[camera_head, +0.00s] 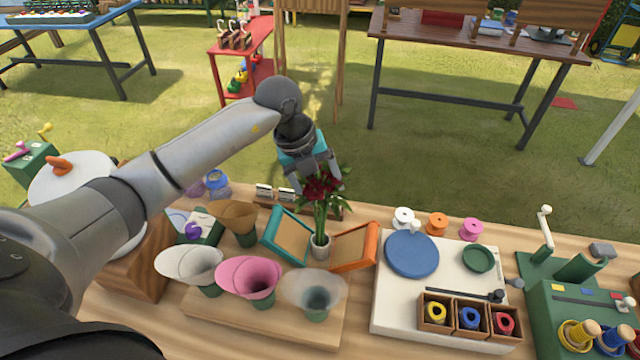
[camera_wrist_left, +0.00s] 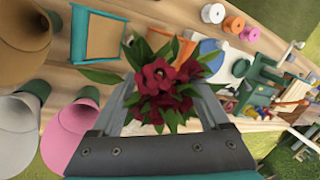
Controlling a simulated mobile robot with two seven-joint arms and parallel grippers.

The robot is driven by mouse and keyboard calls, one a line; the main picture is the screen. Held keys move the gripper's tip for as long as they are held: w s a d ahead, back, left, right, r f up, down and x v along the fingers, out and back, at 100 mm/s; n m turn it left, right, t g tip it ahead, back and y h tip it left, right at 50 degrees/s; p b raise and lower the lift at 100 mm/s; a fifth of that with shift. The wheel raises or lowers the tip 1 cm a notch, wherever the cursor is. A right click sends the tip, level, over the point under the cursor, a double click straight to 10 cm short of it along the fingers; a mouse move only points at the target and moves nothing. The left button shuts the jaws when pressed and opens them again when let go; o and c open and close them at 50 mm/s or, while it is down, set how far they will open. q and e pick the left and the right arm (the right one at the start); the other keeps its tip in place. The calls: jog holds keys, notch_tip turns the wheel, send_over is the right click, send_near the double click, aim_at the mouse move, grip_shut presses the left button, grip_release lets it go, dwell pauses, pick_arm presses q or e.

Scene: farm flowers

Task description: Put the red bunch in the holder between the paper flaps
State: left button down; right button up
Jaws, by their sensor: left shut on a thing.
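The red bunch (camera_head: 322,188) has dark red blooms and green leaves, with its stems pointing down. My left gripper (camera_head: 318,180) is shut on it from above, near the blooms. The wrist view shows the red bunch (camera_wrist_left: 168,85) between the two fingers of the left gripper (camera_wrist_left: 168,95). The small grey-white holder (camera_head: 319,246) stands on the table below, between a teal-framed flap (camera_head: 287,237) and an orange-framed flap (camera_head: 354,246). The stem ends meet the holder's mouth in the head view; how deep they sit is hidden. My right gripper is not in view.
White, pink and clear paper cones (camera_head: 250,280) stand on a wooden board in front of the holder. A brown cone (camera_head: 238,218) is left of the teal flap. A white board (camera_head: 385,315) with a blue disc and ribbon boxes lies to the right.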

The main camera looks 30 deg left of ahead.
pick_arm(q)
grip_release()
dwell(0.3)
jog(key=v, duration=1.2)
jog(key=shift+r, duration=0.1)
